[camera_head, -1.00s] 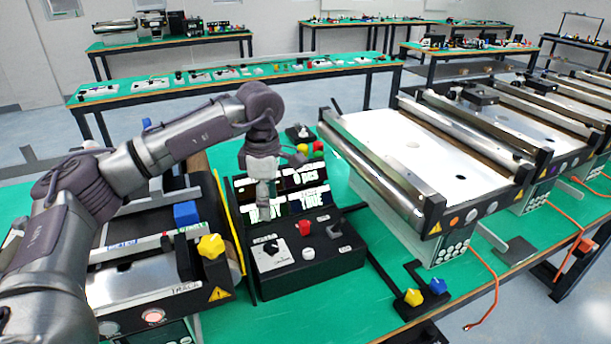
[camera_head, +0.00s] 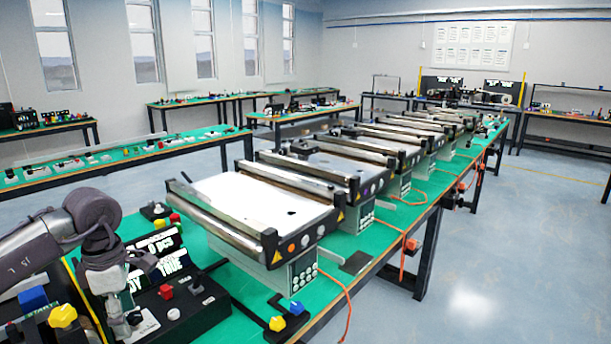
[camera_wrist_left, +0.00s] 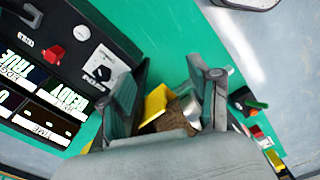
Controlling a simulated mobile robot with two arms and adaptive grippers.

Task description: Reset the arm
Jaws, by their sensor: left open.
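My left arm comes in at the lower left of the head view, bent at a dark joint. My left gripper (camera_head: 118,322) points down near the left part of the black control box (camera_head: 192,312). In the left wrist view its two grey fingers (camera_wrist_left: 168,95) stand apart, and it is open. A yellow piece and a brown surface show between and behind the fingers; I see nothing gripped. The control box, with its red button (camera_wrist_left: 53,54) and white-lettered screens, lies left of the fingers there. My right gripper is in neither view.
A row of mini conveyors (camera_head: 262,205) runs back along the green table right of my arm. Yellow and blue knobs (camera_head: 277,323) stand near the table's edge, with orange cables hanging there. Open floor (camera_head: 500,240) lies to the right.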

